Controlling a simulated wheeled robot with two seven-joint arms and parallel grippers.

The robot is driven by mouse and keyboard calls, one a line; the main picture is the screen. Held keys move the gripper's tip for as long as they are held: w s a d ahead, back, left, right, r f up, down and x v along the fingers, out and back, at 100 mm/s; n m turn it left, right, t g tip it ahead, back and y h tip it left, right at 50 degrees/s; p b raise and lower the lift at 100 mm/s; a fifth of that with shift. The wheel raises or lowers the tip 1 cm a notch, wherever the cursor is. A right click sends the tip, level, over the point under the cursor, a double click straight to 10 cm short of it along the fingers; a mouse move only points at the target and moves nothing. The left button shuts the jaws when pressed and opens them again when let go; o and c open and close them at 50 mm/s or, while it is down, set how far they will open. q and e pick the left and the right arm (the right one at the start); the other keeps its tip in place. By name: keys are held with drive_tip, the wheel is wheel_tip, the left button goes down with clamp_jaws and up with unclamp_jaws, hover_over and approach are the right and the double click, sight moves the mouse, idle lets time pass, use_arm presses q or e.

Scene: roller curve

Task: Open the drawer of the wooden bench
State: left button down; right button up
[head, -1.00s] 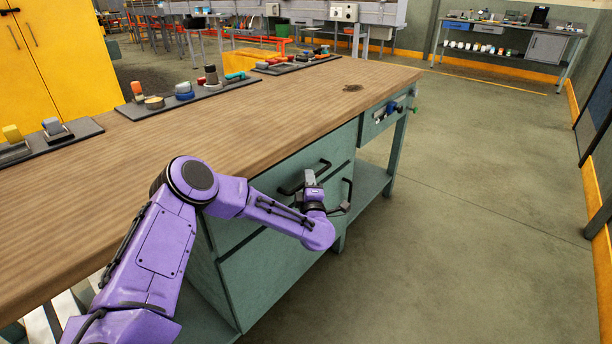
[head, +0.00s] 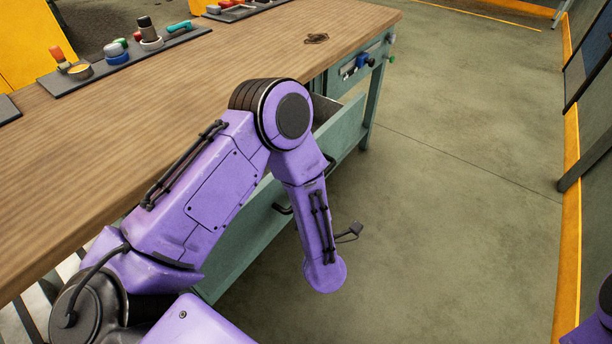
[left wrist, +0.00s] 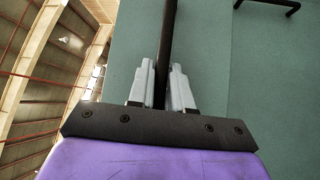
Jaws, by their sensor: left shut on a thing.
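The wooden bench (head: 205,100) has a brown top over green drawers. A drawer (head: 346,124) stands pulled out from under the top, with part of its inside showing. My left gripper (left wrist: 161,82) is shut on a black drawer handle (left wrist: 167,30) in the left wrist view. The bar runs between its two grey fingers against the green front. In the head view my left forearm hides the fingers and much of the drawer fronts. My right gripper is not in view.
Trays with knobs and small parts (head: 117,53) line the back of the bench top. Coloured fittings (head: 362,62) stick out from the bench's far end. The concrete floor (head: 450,190) right of the bench is clear. A dark-framed panel (head: 590,70) stands at the right wall.

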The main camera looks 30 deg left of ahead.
use_arm(q)
drive_tip(key=shift+w+d+r, duration=0.1)
drive_tip(key=c, duration=1.2)
unclamp_jaws()
drive_tip(key=shift+o, duration=0.2)
drive_tip(key=shift+w, duration=0.1)
drive_tip(key=b+v, duration=0.1)
drive_tip(key=v, duration=0.9)
drive_tip(key=shift+s, duration=0.25)
drive_tip(key=shift+c, duration=0.3)
